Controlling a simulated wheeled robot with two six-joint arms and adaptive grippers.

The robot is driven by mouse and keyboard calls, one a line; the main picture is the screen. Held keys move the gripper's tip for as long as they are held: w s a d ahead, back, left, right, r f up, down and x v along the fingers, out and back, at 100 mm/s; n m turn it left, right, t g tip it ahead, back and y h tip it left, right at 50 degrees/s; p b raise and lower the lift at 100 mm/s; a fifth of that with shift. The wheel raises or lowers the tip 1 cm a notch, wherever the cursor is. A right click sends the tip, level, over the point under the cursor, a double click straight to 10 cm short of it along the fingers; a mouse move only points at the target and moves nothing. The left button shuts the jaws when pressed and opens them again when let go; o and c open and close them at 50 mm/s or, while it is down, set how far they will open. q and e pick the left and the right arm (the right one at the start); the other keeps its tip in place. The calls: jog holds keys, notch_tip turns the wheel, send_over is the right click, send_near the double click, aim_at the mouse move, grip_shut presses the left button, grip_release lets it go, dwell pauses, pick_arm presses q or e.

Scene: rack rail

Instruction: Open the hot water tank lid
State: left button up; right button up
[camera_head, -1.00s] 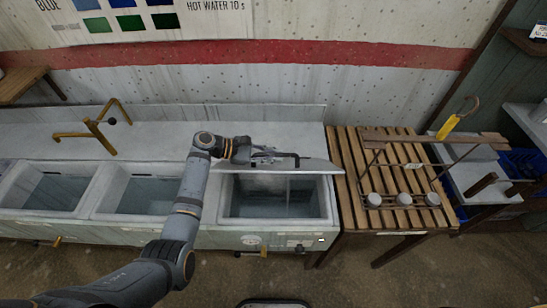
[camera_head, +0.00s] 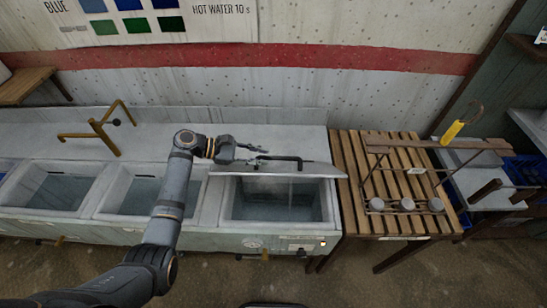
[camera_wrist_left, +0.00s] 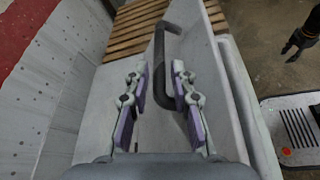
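The hot water tank (camera_head: 280,203) is the rightmost basin in the head view, its opening uncovered with water showing inside. Its pale lid (camera_head: 315,169) is raised along the back edge, seen nearly edge-on. A dark bar handle (camera_head: 290,158) is on the lid. My left gripper (camera_head: 258,154) is open just left of the handle. In the left wrist view the two fingers (camera_wrist_left: 160,80) are spread, with the dark handle (camera_wrist_left: 159,60) between and beyond them; contact is not clear. A dark shape at the wrist view's right edge appears to be my right gripper (camera_wrist_left: 303,38), its state unclear.
Two more open basins (camera_head: 140,193) are to the left, with a brass tap (camera_head: 100,130) behind. The wall is close behind the counter.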

aim_at(242, 169)
pick_arm(q)
jog(key=v, duration=0.6)
jog(key=shift+s+a, duration=0.1)
